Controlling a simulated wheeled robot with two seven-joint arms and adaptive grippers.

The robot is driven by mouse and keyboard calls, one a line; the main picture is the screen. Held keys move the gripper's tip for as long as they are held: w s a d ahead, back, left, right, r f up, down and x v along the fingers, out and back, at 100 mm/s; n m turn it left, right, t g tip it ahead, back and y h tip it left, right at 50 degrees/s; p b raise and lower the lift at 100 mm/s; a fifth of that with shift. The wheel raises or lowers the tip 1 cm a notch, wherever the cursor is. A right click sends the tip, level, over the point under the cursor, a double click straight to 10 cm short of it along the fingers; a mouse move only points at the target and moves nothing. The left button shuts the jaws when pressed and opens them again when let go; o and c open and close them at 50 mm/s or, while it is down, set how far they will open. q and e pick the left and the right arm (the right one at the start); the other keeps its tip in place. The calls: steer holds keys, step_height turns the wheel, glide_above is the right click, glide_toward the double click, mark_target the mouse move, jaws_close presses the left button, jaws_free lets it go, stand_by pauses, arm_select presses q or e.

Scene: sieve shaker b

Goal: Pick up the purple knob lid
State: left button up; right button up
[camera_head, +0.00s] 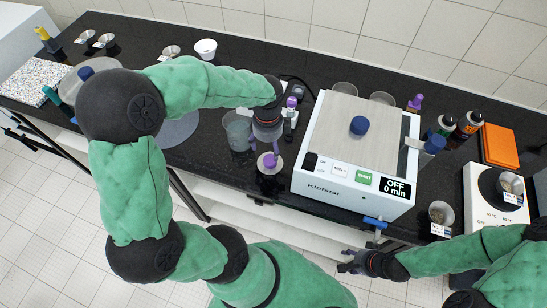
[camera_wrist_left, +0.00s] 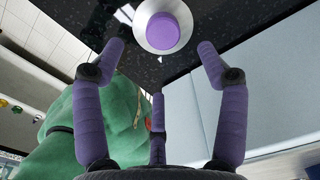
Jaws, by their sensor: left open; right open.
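The purple knob lid (camera_head: 270,161) is a pale disc with a purple knob, lying on the black counter near its front edge, left of the shaker. In the left wrist view the lid (camera_wrist_left: 166,31) is at the top, beyond the fingertips. My left gripper (camera_head: 265,147) is open and empty, just behind and above the lid. Its purple fingers (camera_wrist_left: 162,58) are spread and appear apart from the knob. My right gripper (camera_head: 346,263) is open and empty, in front of the counter at lower right.
A grey beaker (camera_head: 237,130) stands close left of my left gripper. The white shaker machine (camera_head: 345,195) stands to the right, its display reading OFF. Another purple-topped item (camera_head: 291,102) is behind. A blue-handled tool (camera_head: 375,222) shows at the shaker's lower front.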

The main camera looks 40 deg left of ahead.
mark_target(270, 159)
arm_select(q)
step_height(270, 159, down, 3)
steer(key=shift+f+b, duration=0.15)
steer(key=shift+b, duration=0.15)
steer(key=f, duration=0.2)
steer(key=f+b, duration=0.1)
steer(key=f, duration=0.2)
steer(key=shift+w+d+b, duration=0.15)
steer(key=shift+w+b, duration=0.05)
steer(key=shift+b, duration=0.1)
steer(key=c, duration=1.1)
